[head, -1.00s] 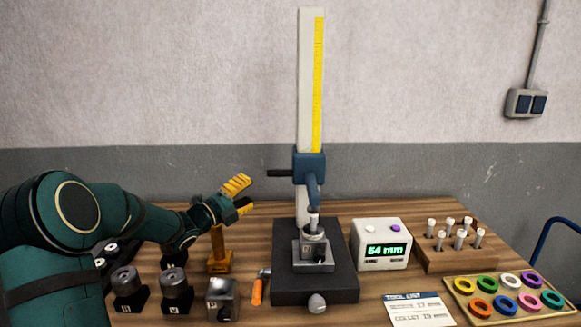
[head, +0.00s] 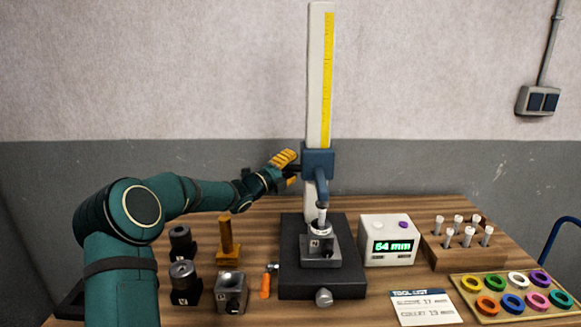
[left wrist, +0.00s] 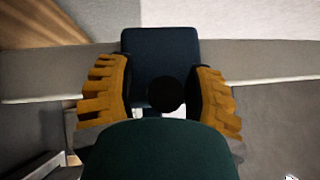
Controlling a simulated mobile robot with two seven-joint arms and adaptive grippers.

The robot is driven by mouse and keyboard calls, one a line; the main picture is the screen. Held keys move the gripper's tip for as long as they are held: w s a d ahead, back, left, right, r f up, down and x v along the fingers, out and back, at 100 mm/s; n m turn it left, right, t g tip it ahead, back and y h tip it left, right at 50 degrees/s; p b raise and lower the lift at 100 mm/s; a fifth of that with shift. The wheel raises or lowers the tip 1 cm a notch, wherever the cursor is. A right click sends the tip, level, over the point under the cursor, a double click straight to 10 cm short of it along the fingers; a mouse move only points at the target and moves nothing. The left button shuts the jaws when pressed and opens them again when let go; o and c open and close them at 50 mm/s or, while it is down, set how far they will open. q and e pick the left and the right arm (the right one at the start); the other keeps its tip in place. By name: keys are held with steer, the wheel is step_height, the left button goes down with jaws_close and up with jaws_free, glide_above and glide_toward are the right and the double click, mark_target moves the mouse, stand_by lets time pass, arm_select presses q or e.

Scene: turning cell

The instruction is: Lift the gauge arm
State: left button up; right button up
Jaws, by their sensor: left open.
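The gauge arm is a blue carriage (head: 319,163) on a tall white column (head: 320,75) with a yellow scale. Its probe points down at a holder (head: 320,248) on the dark base (head: 295,285). In the left wrist view the blue carriage (left wrist: 160,50) lies ahead, with the round black end of its handle (left wrist: 166,94) between my fingers. My left gripper (head: 289,168) is open, its yellow fingers around the handle at the carriage's left side. The left wrist view shows both fingers (left wrist: 164,95) apart, with the handle not gripped. My right gripper is out of view.
A readout box (head: 388,240) shows 64 mm. A wooden rack with pegs (head: 463,247), a tray of coloured rings (head: 462,293) and a tool list card (head: 423,307) are to the right. Several holders, an amber post (head: 228,238) and an orange-handled tool (head: 266,285) stand left of the base.

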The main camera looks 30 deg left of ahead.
arm_select(q)
jaws_close()
steer(key=shift+r, duration=0.1)
